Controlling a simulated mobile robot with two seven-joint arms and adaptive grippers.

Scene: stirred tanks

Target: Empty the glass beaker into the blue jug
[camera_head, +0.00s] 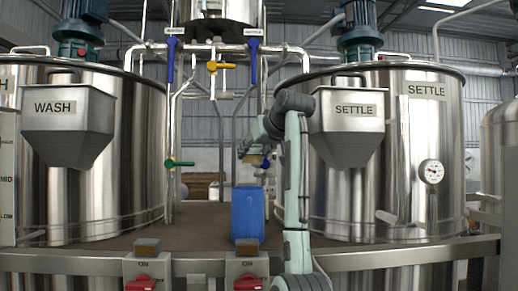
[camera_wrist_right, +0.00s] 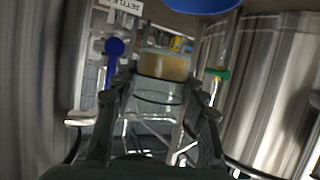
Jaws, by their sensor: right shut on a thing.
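The blue jug (camera_head: 248,214) stands upright on the brown deck in the middle of the head view. Part of a blue object, apparently the jug (camera_wrist_right: 203,4), shows at the top edge of the upside-down wrist view. My right gripper (camera_head: 262,157) is above the jug in the head view. In the wrist view my right gripper (camera_wrist_right: 162,95) is shut on the glass beaker (camera_wrist_right: 158,92), its fingers on either side. The beaker holds amber liquid at its base and looks roughly upright. The beaker (camera_head: 252,159) is small and partly hidden in the head view. My left gripper is not in view.
The WASH tank (camera_head: 110,160) stands left and the SETTLE tank (camera_head: 410,150) right, each with a hopper in front. Pipes with blue, yellow and green (camera_head: 178,163) valve handles stand behind the jug. A metal rail (camera_head: 75,262) with red switches runs along the front.

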